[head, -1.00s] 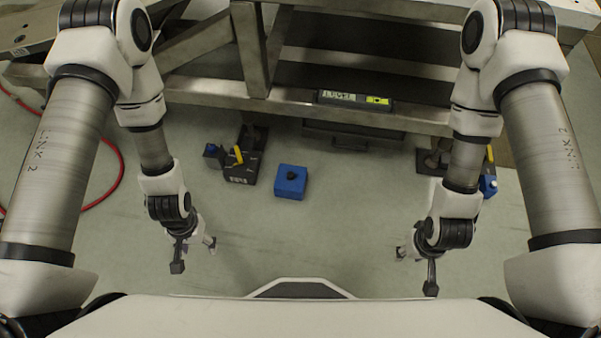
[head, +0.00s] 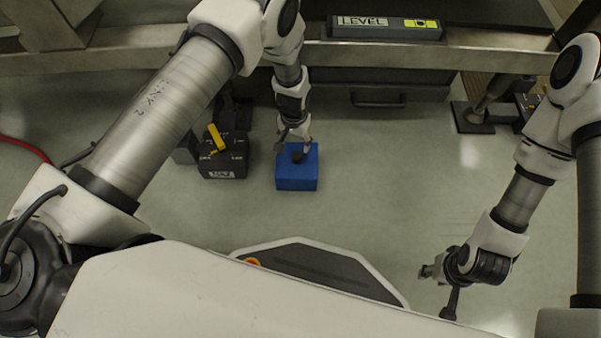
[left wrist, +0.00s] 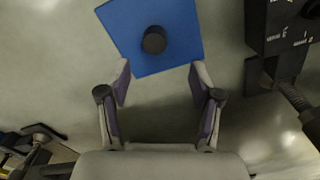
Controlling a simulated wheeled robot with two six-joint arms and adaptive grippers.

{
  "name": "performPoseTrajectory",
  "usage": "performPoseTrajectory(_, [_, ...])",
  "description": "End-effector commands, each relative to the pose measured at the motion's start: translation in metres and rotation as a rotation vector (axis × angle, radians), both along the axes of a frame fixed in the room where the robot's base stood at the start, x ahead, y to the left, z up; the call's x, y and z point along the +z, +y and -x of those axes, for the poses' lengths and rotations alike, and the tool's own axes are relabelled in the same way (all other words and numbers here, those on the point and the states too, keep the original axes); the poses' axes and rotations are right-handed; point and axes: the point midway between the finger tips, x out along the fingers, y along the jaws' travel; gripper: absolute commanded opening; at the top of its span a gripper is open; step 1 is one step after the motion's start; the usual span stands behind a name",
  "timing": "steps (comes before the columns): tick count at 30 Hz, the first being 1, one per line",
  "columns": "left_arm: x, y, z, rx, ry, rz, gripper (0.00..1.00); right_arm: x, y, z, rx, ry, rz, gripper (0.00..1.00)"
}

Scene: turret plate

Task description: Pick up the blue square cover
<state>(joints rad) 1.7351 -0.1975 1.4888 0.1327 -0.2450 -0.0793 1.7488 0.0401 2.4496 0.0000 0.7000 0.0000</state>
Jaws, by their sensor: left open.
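The blue square cover (head: 297,176) sits on the floor in the head view, with a dark round knob on its top. It also shows in the left wrist view (left wrist: 182,28), where the knob (left wrist: 154,40) lies beyond the fingertips. My left gripper (head: 294,142) is at the cover's far side in the head view, close to the knob. In the left wrist view my left gripper (left wrist: 159,74) has its fingers apart with nothing between them. My right gripper (head: 438,285) hangs over the floor at the lower right, away from the cover; its finger opening is unclear.
A black box with a yellow handle (head: 222,158) stands just left of the cover. A metal frame (head: 400,54) with a level (head: 386,27) crosses the back. A dark foot (head: 473,117) stands at the right. The floor (head: 390,180) right of the cover is clear.

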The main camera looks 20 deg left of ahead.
Motion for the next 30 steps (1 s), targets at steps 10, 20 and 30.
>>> performPoseTrajectory(10, [-0.044, -0.003, 0.002, 0.001, 0.000, 0.000, 0.64, -0.030, 0.000, -0.001, 0.000, -0.001, 0.000, 0.40])
performPoseTrajectory(20, [-0.080, -0.007, 0.003, 0.002, 0.000, 0.000, 0.64, -0.056, -0.001, -0.002, -0.006, -0.005, 0.001, 0.40])
performPoseTrajectory(30, [-0.079, -0.007, 0.004, 0.002, 0.000, 0.000, 0.00, -0.055, -0.001, -0.002, -0.006, -0.005, 0.001, 0.40])
